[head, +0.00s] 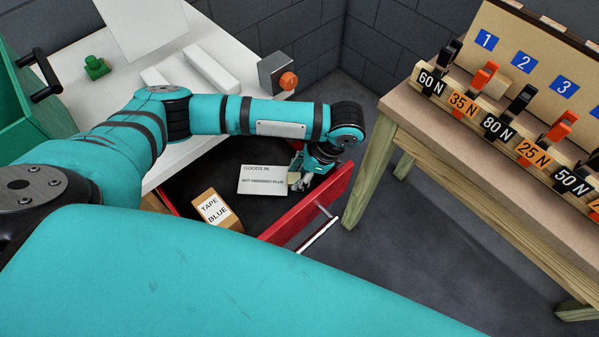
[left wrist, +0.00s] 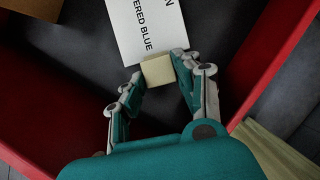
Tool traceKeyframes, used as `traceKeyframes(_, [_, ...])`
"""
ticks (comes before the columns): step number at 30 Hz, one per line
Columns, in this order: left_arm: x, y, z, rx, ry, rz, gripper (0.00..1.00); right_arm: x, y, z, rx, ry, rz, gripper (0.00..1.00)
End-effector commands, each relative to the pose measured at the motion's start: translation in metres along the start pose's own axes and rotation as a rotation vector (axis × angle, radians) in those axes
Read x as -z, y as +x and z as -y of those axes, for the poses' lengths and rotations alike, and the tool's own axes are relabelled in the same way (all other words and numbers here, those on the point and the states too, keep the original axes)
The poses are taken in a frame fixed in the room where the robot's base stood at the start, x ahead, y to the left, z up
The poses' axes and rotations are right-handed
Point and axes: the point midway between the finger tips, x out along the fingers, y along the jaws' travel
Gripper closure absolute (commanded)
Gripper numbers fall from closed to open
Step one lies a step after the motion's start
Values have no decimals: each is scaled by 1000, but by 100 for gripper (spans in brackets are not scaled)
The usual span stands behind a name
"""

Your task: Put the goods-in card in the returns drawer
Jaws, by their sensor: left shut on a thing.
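The white goods-in card (head: 263,181) has black print reading "GOODS IN" and a cream tab (left wrist: 158,71) at one end. It is over the dark inside of the open red returns drawer (head: 322,205), within its walls. My left gripper (head: 300,180) is shut on the tab, one finger on each side in the left wrist view (left wrist: 158,70). The card (left wrist: 143,28) reaches away from the fingers there. I cannot tell whether the card touches the drawer floor. A red drawer wall (left wrist: 275,58) stands close to the right of the fingers.
A brown "TAPE BLUE" box (head: 215,209) sits in the drawer left of the card. The white worktop (head: 120,80) is above the drawer. A wooden bench (head: 430,125) with numbered clamps stands at the right. Dark floor lies between them.

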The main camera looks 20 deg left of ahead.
Motion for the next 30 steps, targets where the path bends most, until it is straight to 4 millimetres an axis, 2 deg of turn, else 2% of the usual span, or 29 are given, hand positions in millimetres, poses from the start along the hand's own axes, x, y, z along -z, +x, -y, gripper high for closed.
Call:
traceKeyframes(11, [3, 8, 0, 0, 0, 1, 84, -4, -3, 0, 1, -1, 7, 62])
traceKeyframes(12, [3, 8, 0, 0, 0, 0, 63, -4, -3, 0, 1, -1, 7, 62])
traceKeyframes(16, [3, 8, 0, 0, 1, 0, 46, -4, -3, 1, 1, -1, 8, 62])
traceKeyframes(26, [2, 5, 0, 1, 1, -1, 44, -4, -1, 1, 1, -1, 8, 62])
traceKeyframes(29, [-1, -3, 1, 3, 1, -2, 44, -5, 3, 1, 1, -1, 8, 62])
traceKeyframes(30, [-1, -11, 0, 2, 2, -4, 44, -5, 1, 1, 1, -1, 8, 62])
